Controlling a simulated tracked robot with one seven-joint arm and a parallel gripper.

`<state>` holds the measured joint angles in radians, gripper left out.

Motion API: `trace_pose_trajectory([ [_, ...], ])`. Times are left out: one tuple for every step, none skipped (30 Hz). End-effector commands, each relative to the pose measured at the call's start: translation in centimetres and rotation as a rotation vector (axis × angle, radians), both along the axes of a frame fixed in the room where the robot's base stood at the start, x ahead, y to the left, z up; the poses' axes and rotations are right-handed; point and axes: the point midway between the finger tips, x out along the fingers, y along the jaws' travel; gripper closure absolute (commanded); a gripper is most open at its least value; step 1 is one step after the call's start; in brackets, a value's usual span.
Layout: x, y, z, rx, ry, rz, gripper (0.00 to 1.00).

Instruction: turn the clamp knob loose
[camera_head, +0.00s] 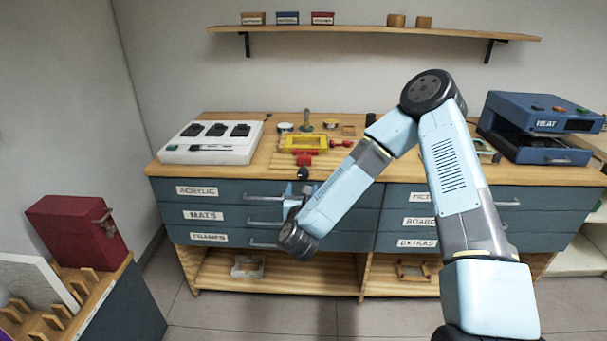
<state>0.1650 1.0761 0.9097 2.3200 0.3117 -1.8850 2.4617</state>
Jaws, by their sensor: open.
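A yellow frame (286,143) lies on the wooden worktop, with a red clamp part (305,159) at its front side. My gripper (297,188) is open, just below and in front of the knob, beside the upper drawers. My forearm partly hides it, and I cannot tell whether a finger touches the knob.
A white panel with black switches (210,154) stands left on the worktop (180,165). A blue heat press (540,125) stands at the right. Drawer handles (264,197) stick out near my arm. A shelf (370,33) hangs above. Floor in front is clear.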

Motion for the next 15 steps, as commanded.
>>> trace_pose_trajectory([
  [0.9, -0.1, 0.0, 0.0, -0.001, -0.002, 0.3],
  [1.5, -0.1, 0.0, 0.0, -0.002, -0.003, 0.3],
  [2.2, -0.1, 0.0, -0.001, -0.001, -0.002, 0.3],
  [2.7, -0.2, 0.0, -0.001, -0.001, -0.003, 0.3],
  [3.2, -0.2, 0.0, -0.001, -0.001, -0.002, 0.3],
  [3.9, -0.2, 0.0, -0.001, -0.001, -0.002, 0.3],
  [4.5, -0.2, 0.0, -0.001, -0.001, -0.002, 0.3],
  [5.0, -0.2, 0.0, -0.001, -0.002, -0.002, 0.3],
  [5.7, -0.2, 0.1, -0.001, -0.002, -0.001, 0.3],
  [6.2, -0.2, 0.1, -0.001, -0.002, -0.001, 0.3],
  [6.7, -0.3, 0.1, -0.001, -0.002, -0.001, 0.3],
  [7.4, -0.3, 0.0, -0.002, -0.001, -0.001, 0.3],
  [7.9, -0.3, 0.1, -0.002, -0.002, -0.001, 0.3],
  [8.3, -0.3, 0.0, -0.002, -0.001, -0.001, 0.3],
  [8.8, -0.3, 0.0, -0.002, -0.001, -0.001, 0.3],
])
